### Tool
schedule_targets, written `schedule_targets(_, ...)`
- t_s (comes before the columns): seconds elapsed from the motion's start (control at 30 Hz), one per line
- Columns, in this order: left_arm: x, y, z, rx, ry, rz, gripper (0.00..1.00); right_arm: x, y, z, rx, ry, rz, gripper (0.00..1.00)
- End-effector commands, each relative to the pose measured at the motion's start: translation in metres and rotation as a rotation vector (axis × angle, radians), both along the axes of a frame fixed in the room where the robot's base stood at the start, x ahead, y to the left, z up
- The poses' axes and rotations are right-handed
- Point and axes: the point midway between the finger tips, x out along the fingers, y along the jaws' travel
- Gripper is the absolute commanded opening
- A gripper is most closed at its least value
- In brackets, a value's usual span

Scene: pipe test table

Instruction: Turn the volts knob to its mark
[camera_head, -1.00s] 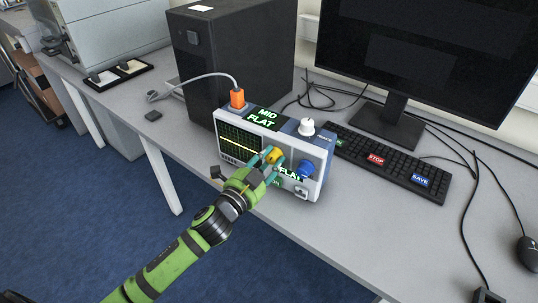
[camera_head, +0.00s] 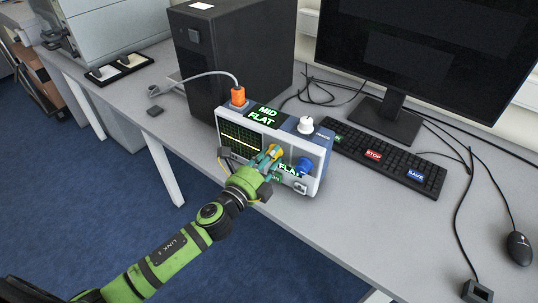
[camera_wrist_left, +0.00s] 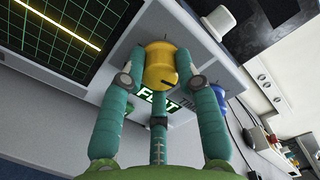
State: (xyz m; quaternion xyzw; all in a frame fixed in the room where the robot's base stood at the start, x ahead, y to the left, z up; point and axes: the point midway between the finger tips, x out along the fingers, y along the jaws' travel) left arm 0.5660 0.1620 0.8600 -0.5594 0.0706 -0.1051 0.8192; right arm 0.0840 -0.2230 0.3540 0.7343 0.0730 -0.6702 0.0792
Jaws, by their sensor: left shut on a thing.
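The oscilloscope (camera_head: 318,172) stands near the table's front edge. Its yellow knob (camera_head: 273,151) sits on the front face, right of the screen. My left gripper (camera_head: 266,160) is shut on the yellow knob. In the left wrist view the yellow knob (camera_wrist_left: 160,66) is between the teal fingers, with a dark pointer line on its lower right. A lit FLAT label (camera_wrist_left: 156,105) shows just below it, partly covered by a finger. A blue knob (camera_head: 303,167) is to the right, and a white knob (camera_head: 306,125) is on top. I cannot read which knob is volts. My right gripper is out of view.
An orange plug (camera_head: 238,97) with a grey cable sits on the scope's top left, beside a lit MID FLAT display (camera_head: 268,116). A dark computer case (camera_head: 236,50) stands behind. A keyboard (camera_head: 385,160) and monitor stand are to the right.

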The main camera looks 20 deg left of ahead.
Motion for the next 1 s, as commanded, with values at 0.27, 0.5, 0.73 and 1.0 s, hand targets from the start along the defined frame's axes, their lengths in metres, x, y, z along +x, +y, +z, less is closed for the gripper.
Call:
schedule_targets(0.27,-0.0004,-0.0034,0.0024,0.150,-0.044,-0.008,0.00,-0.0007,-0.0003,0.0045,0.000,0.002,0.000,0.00)
schedule_targets(0.5,-0.0006,-0.0035,0.0011,0.210,-0.059,-0.008,0.00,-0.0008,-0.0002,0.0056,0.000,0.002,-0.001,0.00)
schedule_targets(0.73,-0.0008,-0.0035,0.0000,0.224,-0.061,-0.008,0.00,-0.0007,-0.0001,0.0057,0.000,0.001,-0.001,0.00)
schedule_targets(1.0,-0.0011,-0.0036,-0.0008,0.223,-0.059,-0.008,0.36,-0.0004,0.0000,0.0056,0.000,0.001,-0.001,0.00)
